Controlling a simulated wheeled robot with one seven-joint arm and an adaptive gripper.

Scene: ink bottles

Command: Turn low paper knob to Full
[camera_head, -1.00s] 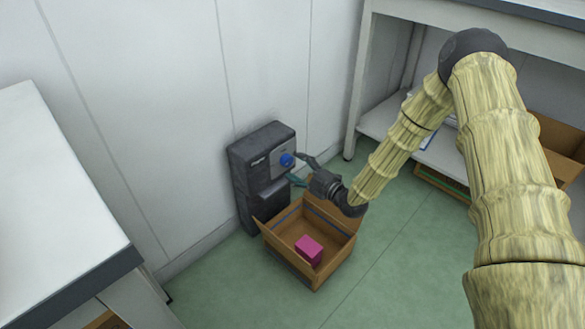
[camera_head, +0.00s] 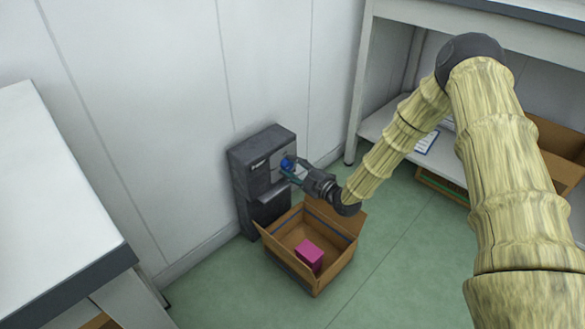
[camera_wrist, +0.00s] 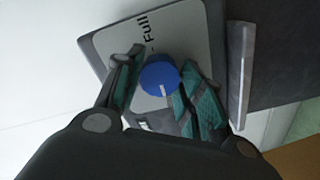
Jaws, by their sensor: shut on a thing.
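The paper knob (camera_wrist: 160,77) is a round blue knob with a white pointer line, on a pale panel (camera_wrist: 185,38) of a dark grey machine. In the wrist view the word "Full" shows above the knob, and the pointer line faces down, away from that word. Part of a second label below is hidden. My gripper (camera_wrist: 158,85) is shut on the knob, with a teal-padded finger on each side of it. In the head view the dark machine (camera_head: 250,165) stands against the wall, and the knob (camera_head: 287,164) is partly covered by my gripper (camera_head: 291,170).
An open cardboard box (camera_head: 290,235) holding a magenta block (camera_head: 309,254) stands on the green floor right in front of the machine, below my gripper. A white table (camera_head: 50,180) is at the left. A shelf unit (camera_head: 375,130) stands at the right.

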